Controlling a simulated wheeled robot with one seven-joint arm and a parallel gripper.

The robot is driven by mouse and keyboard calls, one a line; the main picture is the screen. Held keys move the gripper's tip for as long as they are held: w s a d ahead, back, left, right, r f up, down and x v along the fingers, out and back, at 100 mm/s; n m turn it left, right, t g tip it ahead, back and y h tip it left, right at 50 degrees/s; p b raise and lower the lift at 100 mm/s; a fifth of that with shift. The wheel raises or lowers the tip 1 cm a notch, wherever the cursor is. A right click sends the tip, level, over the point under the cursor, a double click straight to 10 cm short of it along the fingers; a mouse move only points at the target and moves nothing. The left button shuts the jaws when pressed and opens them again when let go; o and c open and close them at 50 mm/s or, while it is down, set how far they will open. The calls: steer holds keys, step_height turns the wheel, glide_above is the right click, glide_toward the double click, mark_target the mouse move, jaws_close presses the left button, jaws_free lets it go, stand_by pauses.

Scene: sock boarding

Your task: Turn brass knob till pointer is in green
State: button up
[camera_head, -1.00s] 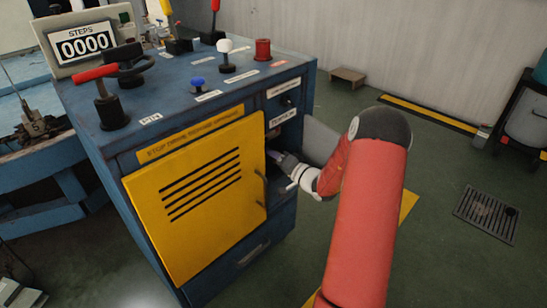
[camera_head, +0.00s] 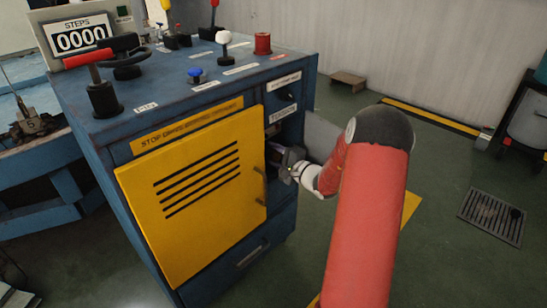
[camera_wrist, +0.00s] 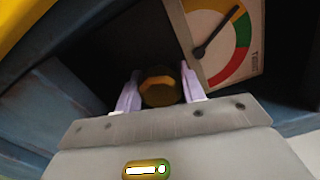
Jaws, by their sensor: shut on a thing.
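The brass knob (camera_wrist: 160,92) shows in the wrist view between the two pale fingers of my gripper (camera_wrist: 160,80), which is shut on it. To the right of the knob is a dial plate (camera_wrist: 215,25) with yellow, green and red bands. Its black pointer (camera_wrist: 218,31) slants up to the right, with its tip at the yellow band, just short of the green band (camera_wrist: 243,30). In the head view my gripper (camera_head: 286,160) reaches into the dark recess on the cabinet's right side, and the knob and dial face are hidden there.
The blue cabinet (camera_head: 95,155) has a yellow slotted door (camera_head: 195,235) beside my gripper. Levers and buttons, among them a red-handled lever (camera_head: 88,58), stand on its top. The floor to the right is clear around a drain grate (camera_head: 492,217).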

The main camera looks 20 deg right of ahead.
steer(key=m, duration=0.5)
steer(key=shift+m, duration=0.3)
steer(key=shift+d+m+p, duration=0.1)
steer(key=shift+m+p, duration=0.6)
steer(key=shift+m, duration=1.3)
steer(key=o, duration=1)
steer(key=shift+c, duration=0.2)
